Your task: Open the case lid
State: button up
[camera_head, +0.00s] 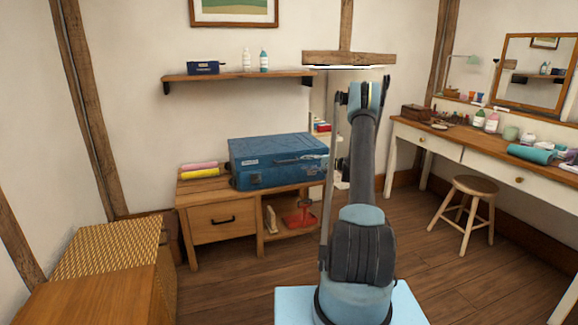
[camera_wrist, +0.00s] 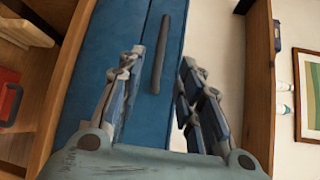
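The blue case (camera_head: 262,152) lies shut and flat on the wooden bench (camera_head: 205,192), its front facing the room. In the wrist view, turned sideways, the blue case front (camera_wrist: 92,70) fills the middle left, with a dark bar-shaped handle (camera_wrist: 168,55) on it. My gripper (camera_wrist: 161,62) is open, with the handle showing between its two fingers. I see no contact; the exact distance is unclear. In the head view my arm covers the area right of the case, and the fingers cannot be made out.
A wall shelf (camera_head: 240,75) with a small dark blue box (camera_head: 203,68) and two bottles hangs above the case. Pink and yellow rolls (camera_head: 199,171) lie left of it. A red item (camera_head: 299,217) sits in the bench's lower opening. A stool (camera_head: 468,208) and desk stand right.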

jog(key=x, duration=1)
jog(key=shift+a, duration=0.3)
jog(key=shift+w+f, duration=0.1)
jog(key=shift+w, duration=0.05)
jog(key=shift+c, duration=0.5)
grip_shut()
